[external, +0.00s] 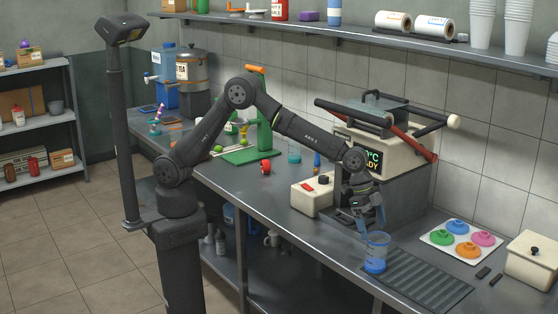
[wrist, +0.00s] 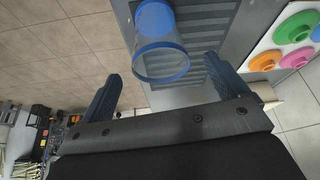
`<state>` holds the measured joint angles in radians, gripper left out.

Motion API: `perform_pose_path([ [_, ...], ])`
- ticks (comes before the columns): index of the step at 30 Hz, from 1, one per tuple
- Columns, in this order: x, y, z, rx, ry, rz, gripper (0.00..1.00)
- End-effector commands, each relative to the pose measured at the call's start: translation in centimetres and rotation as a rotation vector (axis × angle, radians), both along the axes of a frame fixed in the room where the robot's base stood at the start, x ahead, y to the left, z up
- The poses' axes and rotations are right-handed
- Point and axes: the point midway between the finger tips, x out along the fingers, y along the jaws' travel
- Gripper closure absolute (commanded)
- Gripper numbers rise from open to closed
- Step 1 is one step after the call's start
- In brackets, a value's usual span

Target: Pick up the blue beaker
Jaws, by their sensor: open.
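The blue beaker (external: 376,254) stands upright near the front edge of the counter, at the left end of a dark ribbed mat. It is clear with blue at its rim and base. In the wrist view the beaker (wrist: 160,45) is ahead of my gripper (wrist: 162,82), roughly between the lines of the two fingers. In the external view my gripper (external: 369,215) points down just above the beaker. Its fingers are apart with nothing between them. I cannot tell from these views whether a fingertip touches the rim.
The ribbed drain mat (external: 425,280) lies right of the beaker. A white tray with colored lids (external: 462,239) and a cream box (external: 532,262) are farther right. The press machine (external: 385,150) stands behind my gripper, with a small white box (external: 312,194) to its left.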

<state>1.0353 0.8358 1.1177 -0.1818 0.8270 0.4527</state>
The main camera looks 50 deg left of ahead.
Motion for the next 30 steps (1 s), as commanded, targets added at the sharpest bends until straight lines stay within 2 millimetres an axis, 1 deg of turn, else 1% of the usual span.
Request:
perform_pose_path([
  [1, 0.0, -0.3, -0.8, 0.001, 0.001, 0.000, 0.09],
  [3, 0.1, -0.6, -1.4, -0.001, -0.001, -0.001, 0.09],
  [11, 0.1, -1.1, -2.7, 0.001, 0.000, -0.001, 0.09],
  [19, 0.3, -2.5, -6.2, -0.001, -0.001, -0.001, 0.09],
  [22, 0.4, -2.8, -6.7, -0.003, -0.003, 0.000, 0.09],
  [27, 0.4, -2.8, -6.7, -0.003, -0.003, 0.000, 0.09],
  [28, 0.4, -2.8, -6.7, -0.003, -0.003, 0.000, 0.13],
  [30, 0.4, -2.8, -6.7, -0.003, -0.003, 0.000, 0.27],
])
